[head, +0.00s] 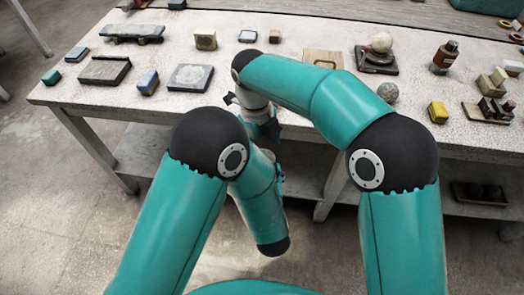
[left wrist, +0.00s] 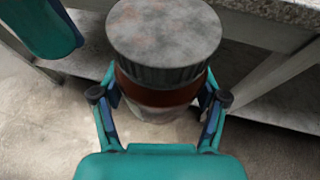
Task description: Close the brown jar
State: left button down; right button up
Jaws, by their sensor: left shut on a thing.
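In the left wrist view my left gripper (left wrist: 160,97) is shut around a round jar (left wrist: 158,96), with a finger on each side of its reddish-brown band. A wide, mottled grey lid (left wrist: 164,32) with a ridged rim covers the top of the jar. I cannot tell how tightly it sits. The jar's lower part is pale grey and held clear of the table, below its edge. In the head view my left gripper is mostly hidden behind the arm links. My right gripper (head: 250,98) hangs below its dark wrist at the table's front edge; its fingers are largely hidden.
A pale, speckled table (head: 220,48) holds several blocks and stones. A shelf (head: 145,155) runs beneath. The floor in front is open.

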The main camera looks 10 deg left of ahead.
jog(key=shift+r, duration=1.5)
jog(key=shift+c, duration=0.4)
